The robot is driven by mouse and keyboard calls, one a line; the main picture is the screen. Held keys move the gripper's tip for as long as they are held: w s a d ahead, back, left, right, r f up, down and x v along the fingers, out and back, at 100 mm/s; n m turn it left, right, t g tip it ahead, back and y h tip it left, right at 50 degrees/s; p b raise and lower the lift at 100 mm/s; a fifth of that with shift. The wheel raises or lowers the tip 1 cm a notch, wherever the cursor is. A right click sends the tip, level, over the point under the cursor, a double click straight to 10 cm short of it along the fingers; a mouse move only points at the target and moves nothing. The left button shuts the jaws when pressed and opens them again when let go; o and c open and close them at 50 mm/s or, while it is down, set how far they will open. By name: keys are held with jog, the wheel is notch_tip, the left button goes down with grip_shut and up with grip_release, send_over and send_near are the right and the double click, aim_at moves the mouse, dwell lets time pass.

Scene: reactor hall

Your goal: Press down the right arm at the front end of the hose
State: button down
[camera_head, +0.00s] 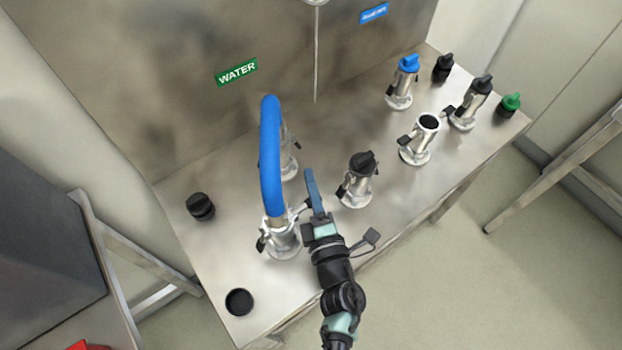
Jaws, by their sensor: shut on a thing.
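The blue hose (270,150) arches over the table. Its front end sits on a silver coupling (280,238) near the table's front left, and its rear end meets another coupling (287,162) behind it. The front coupling's left arm (261,243) is dark and hangs close against its side. The right arm (299,209) sticks out from the upper right of the coupling towards my gripper (311,178). My gripper, with blue fingers, is shut on this right arm. The fingers hide the arm's outer end.
A black-capped coupling (358,182) stands just right of my gripper. An open coupling (416,142), a blue-capped one (402,84) and another black-capped one (470,106) stand farther right. Loose black (200,206) and green (510,105) caps sit near the edges. The front left corner has a dark round opening (239,301).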

jog(key=f+m+p, duration=0.1)
jog(key=p, duration=0.1)
jog(key=f+m+g+p, duration=0.1)
jog(key=m+p, duration=0.1)
jog(key=p, duration=0.1)
jog(key=f+m+g+p, duration=0.1)
jog(key=m+p, duration=0.1)
jog(key=shift+s+a+p, duration=0.25)
jog(key=shift+a+p, duration=0.05)
jog(key=shift+a, duration=0.05)
jog(key=shift+s+a+f+m+g+p, duration=0.15)
jog(key=shift+f+m+g+p, duration=0.2)
jog(key=shift+m+p, duration=0.25)
jog(key=shift+s+a+f+m+g+p, duration=0.15)
jog(key=shift+f+m+g+p, duration=0.2)
jog(key=shift+m+p, duration=0.25)
jog(key=shift+s+a+f+m+g+y+p, duration=0.25)
jog(key=shift+a+f+m+g+y+p, duration=0.25)
jog(key=shift+m, duration=0.2)
jog(key=shift+s+a+f+m+g+y+p, duration=0.2)
jog(key=shift+a+f+m+g+y+p, duration=0.15)
jog(key=shift+m+p, duration=0.3)
jog(key=shift+d+f, duration=0.1)
jog(key=c, duration=0.9)
grip_release()
jog(key=shift+c, duration=0.2)
jog(key=shift+t, duration=0.25)
